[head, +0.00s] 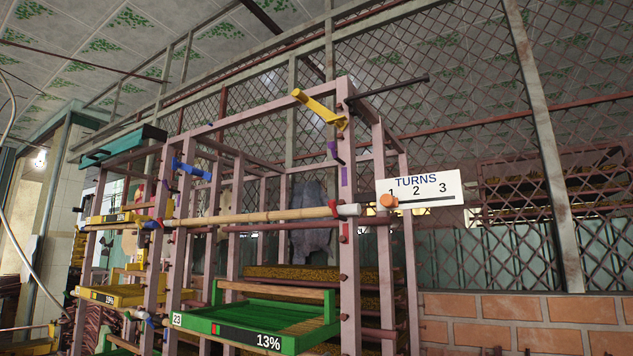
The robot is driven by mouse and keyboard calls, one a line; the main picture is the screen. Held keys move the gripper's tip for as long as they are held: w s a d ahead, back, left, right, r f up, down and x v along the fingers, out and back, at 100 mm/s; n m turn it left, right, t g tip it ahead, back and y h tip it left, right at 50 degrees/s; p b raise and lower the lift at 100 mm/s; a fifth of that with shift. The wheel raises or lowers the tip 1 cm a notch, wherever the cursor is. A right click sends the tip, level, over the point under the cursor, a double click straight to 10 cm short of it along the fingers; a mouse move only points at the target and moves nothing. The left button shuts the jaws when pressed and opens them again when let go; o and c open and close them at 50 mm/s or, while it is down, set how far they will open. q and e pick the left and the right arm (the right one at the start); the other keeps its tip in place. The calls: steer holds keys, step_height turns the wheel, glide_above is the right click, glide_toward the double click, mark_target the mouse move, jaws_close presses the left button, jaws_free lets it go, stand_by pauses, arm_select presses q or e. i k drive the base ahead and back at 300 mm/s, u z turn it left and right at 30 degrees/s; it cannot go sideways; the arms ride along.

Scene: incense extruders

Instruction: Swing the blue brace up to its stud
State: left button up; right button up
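The blue brace (191,169) is a short blue bar on the pink wooden rack (347,270). It sits on the upper left part of the frame, beside a left post, and slants slightly down to the right. I cannot tell which stud belongs to it; several small dark red pegs (343,277) stick out of the posts. A smaller blue piece (152,224) shows lower, near the left end of the bamboo pole (255,217). Neither of my grippers is in view.
A yellow brace (318,107) and a purple hook (334,152) are on the right post. A dark rod (390,88) juts right. A white TURNS sign (420,187) has an orange knob at 1. A green tray (260,322) reads 13%. A brick wall (500,308) stands right.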

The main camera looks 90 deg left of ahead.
mark_target(196, 172)
steer(key=u, duration=2.6)
